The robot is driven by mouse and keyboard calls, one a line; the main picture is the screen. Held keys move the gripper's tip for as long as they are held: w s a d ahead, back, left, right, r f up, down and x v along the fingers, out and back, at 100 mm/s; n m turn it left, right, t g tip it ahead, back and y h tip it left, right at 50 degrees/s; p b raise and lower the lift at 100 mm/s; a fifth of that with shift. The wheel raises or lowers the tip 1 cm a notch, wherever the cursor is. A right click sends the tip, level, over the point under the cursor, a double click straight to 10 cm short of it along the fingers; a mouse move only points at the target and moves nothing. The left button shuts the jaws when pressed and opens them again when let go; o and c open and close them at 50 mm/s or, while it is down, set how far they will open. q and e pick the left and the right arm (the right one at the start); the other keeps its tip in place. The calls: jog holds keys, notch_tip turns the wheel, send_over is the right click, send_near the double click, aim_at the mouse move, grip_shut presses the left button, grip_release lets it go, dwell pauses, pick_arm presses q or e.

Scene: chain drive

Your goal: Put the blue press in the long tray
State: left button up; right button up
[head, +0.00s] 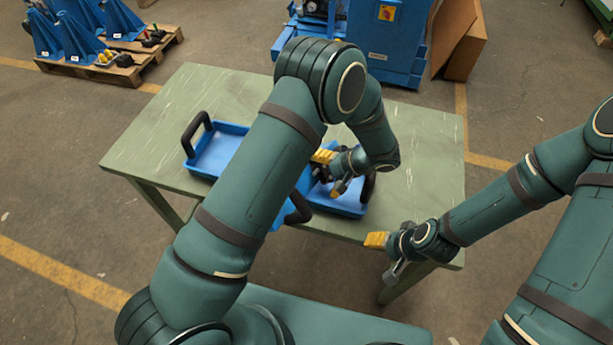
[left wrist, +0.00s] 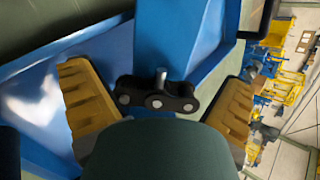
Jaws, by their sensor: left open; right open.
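A blue tray (head: 217,150) with black handles lies on the green table, partly hidden behind my left arm. More blue tray surface (head: 347,203) shows to the right of that arm; I cannot tell whether it is a second tray. My left gripper (head: 331,172) is over this right part, open. In the left wrist view a black link-shaped piece with a silver pin (left wrist: 158,102) lies against blue between the spread yellow fingers, not gripped. I cannot tell whether it belongs to the blue press, which I cannot clearly make out. My right gripper (head: 385,256) is open and empty off the table's front edge.
The green table (head: 425,150) is bare at its right and back left. Black handles (head: 196,134) stand up from the tray ends, one (head: 369,186) close to my left gripper. Blue machinery (head: 390,40) and a loaded pallet (head: 110,55) stand behind on the floor.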

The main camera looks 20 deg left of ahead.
aim_at(308, 177)
pick_arm(q)
jog(key=shift+w+p+x, duration=0.2)
jog(key=shift+p+x, duration=0.2)
jog(key=shift+x, duration=2.95)
jog(key=shift+r, duration=0.15)
jog(key=c, duration=1.1)
jog(key=shift+c, duration=0.6)
